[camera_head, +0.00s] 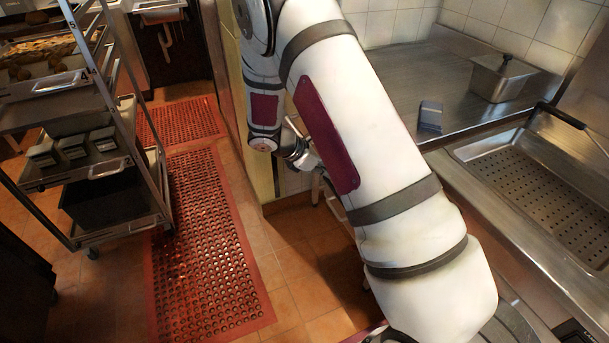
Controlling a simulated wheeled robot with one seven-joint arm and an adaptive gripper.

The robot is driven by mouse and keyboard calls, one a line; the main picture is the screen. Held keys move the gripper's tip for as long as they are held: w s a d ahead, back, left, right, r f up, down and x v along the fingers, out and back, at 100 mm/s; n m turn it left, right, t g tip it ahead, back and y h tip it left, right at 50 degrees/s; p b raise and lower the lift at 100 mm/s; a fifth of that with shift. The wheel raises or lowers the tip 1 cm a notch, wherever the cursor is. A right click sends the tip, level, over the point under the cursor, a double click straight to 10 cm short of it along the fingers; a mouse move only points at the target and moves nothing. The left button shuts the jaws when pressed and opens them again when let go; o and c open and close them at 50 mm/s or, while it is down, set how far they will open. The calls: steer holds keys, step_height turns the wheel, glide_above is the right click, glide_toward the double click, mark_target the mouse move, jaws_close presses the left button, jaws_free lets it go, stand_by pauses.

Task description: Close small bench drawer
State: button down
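My white arm crosses the middle of the view and hides much of the bench front. Part of my gripper (299,152) shows as a small metallic piece beside the wrist, near the end wall of the steel bench. Its fingers are hidden behind the arm, so I cannot see whether it is open or shut, or whether it touches anything. I cannot make out the small bench drawer; the bench front, where a drawer could be, is covered by my arm.
The steel bench (398,72) holds a lidded metal container (502,78) and a small blue-grey packet (430,117). A perforated fryer tray (535,190) is at right. A wheeled rack (122,112) stands at left. Red mats (205,250) cover the clear aisle floor.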

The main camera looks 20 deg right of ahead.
steer(key=d+b, duration=0.1)
steer(key=d, duration=1.6)
steer(key=shift+d, duration=0.25)
steer(key=shift+d, duration=0.1)
steer(key=shift+a, duration=0.55)
steer(key=a, duration=0.3)
steer(key=shift+a, duration=0.2)
steer(key=v, duration=1)
steer(key=shift+p, duration=0.4)
